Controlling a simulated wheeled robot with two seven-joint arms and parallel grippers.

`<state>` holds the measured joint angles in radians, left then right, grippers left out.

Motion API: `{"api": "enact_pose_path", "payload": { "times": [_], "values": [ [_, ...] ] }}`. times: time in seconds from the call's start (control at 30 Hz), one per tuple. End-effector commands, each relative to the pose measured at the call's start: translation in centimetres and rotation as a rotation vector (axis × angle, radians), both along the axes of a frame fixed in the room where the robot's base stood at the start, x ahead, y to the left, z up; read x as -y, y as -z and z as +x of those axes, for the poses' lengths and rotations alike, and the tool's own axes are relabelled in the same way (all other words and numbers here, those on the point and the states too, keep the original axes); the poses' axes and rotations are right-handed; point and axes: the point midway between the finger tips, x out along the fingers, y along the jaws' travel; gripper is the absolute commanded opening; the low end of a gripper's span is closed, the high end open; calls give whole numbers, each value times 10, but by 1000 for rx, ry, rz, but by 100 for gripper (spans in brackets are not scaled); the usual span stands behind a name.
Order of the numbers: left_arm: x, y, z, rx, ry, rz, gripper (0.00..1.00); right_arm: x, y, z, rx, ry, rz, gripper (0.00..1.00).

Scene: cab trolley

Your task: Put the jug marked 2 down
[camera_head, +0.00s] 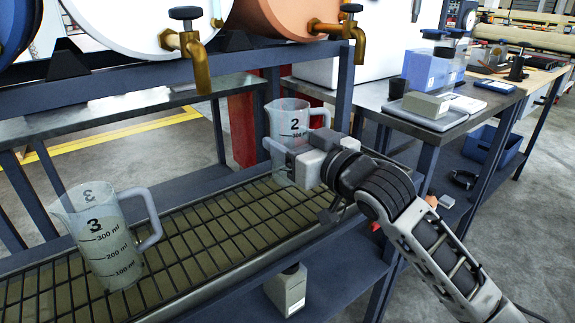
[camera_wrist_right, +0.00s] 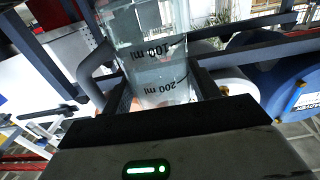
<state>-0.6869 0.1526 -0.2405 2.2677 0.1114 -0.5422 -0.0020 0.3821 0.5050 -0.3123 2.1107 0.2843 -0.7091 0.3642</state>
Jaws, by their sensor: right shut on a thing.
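The clear jug marked 2 (camera_head: 289,119) is upright at the far right end of the drip grate (camera_head: 200,240) in the head view. My right gripper (camera_head: 297,160) is shut on its body and hides part of its lower side. I cannot tell whether its base touches the grate. In the right wrist view the jug (camera_wrist_right: 155,50) sits between the fingers (camera_wrist_right: 155,92), with its 100 ml and 200 ml marks showing and clear liquid inside. A second jug marked 3 (camera_head: 100,240) stands on the grate at the left. My left gripper is not in view.
Brass taps (camera_head: 197,65) (camera_head: 358,42) hang from barrels on the blue rack (camera_head: 130,83) above the grate. A small white bottle (camera_head: 287,290) is on the lower shelf. A bench with a tray (camera_head: 425,120) stands at the right. The grate between the jugs is clear.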

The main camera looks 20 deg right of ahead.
Motion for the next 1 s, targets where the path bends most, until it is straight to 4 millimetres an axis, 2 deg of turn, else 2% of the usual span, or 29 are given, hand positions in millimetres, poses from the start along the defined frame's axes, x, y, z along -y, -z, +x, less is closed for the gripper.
{"api": "enact_pose_path", "payload": {
  "times": [0.17,0.3,0.4,0.77,0.8,0.83,1.0],
  "values": [
    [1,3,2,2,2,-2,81,-5,10,6,0,-1,2,35],
    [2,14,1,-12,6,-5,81,-7,34,7,-3,0,-1,35],
    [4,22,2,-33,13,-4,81,-7,43,7,-1,0,0,35],
    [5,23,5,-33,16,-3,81,-7,45,7,1,0,0,35],
    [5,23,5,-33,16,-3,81,-7,45,7,0,0,0,72],
    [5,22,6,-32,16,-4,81,-7,45,7,0,0,0,80],
    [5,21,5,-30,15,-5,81,-7,45,7,0,0,0,82]
  ]
}}
